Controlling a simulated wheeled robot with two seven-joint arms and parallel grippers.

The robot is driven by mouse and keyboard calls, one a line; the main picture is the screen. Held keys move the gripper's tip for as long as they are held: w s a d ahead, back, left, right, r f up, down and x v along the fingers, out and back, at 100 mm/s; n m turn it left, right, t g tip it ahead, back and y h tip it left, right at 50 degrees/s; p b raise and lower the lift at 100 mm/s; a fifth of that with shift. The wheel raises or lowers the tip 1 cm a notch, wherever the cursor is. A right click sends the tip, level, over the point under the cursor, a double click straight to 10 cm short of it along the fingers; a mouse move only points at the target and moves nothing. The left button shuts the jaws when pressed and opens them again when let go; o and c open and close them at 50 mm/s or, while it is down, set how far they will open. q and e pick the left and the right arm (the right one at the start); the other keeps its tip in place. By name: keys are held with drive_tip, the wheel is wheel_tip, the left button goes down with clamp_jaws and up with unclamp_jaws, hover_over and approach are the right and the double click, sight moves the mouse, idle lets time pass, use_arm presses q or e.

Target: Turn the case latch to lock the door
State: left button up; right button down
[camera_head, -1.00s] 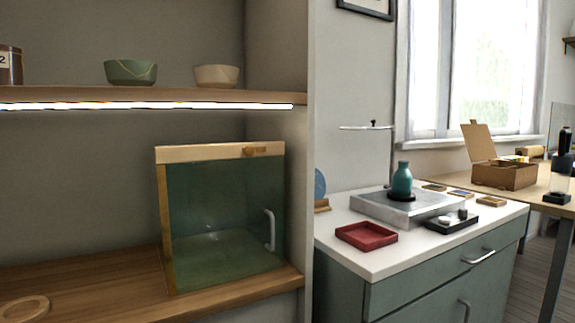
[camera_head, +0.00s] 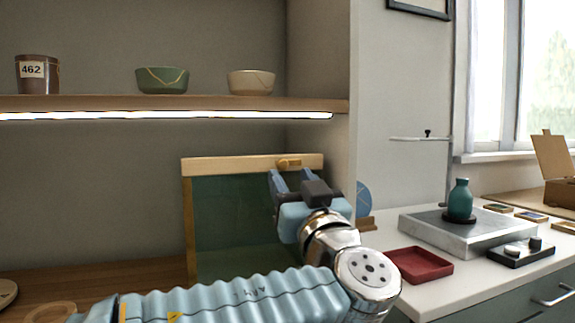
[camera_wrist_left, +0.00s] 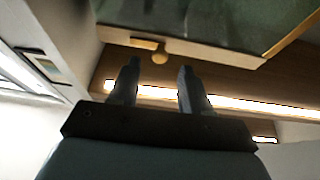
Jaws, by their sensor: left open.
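The display case has a pale wooden top rail (camera_head: 225,166) and a dark green glass door (camera_head: 230,225). It stands on the lower wooden shelf. The small wooden latch (camera_head: 288,163) lies about level on the rail, near its right end. In the left wrist view the latch (camera_wrist_left: 148,47) shows just beyond and between the fingertips, apart from them. My left gripper (camera_head: 290,177) is open and empty, just below and in front of the latch, fingers pointing up at it. My gripper and arm hide the door handle and the case's lower right. My right gripper is not in view.
A lit shelf (camera_head: 120,102) above the case holds a labelled brown jar (camera_head: 38,75), a green bowl (camera_head: 162,80) and a cream bowl (camera_head: 251,82). A side wall stands close right of the case. A wooden ring (camera_head: 50,312) lies at lower left.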

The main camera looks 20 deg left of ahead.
sight(283, 167)
use_arm(q)
drive_tip(key=shift+p+x, duration=0.3)
drive_tip(key=shift+x, duration=1.45)
drive_tip(key=shift+c, duration=0.2)
drive_tip(key=shift+f, duration=0.1)
clamp_jaws()
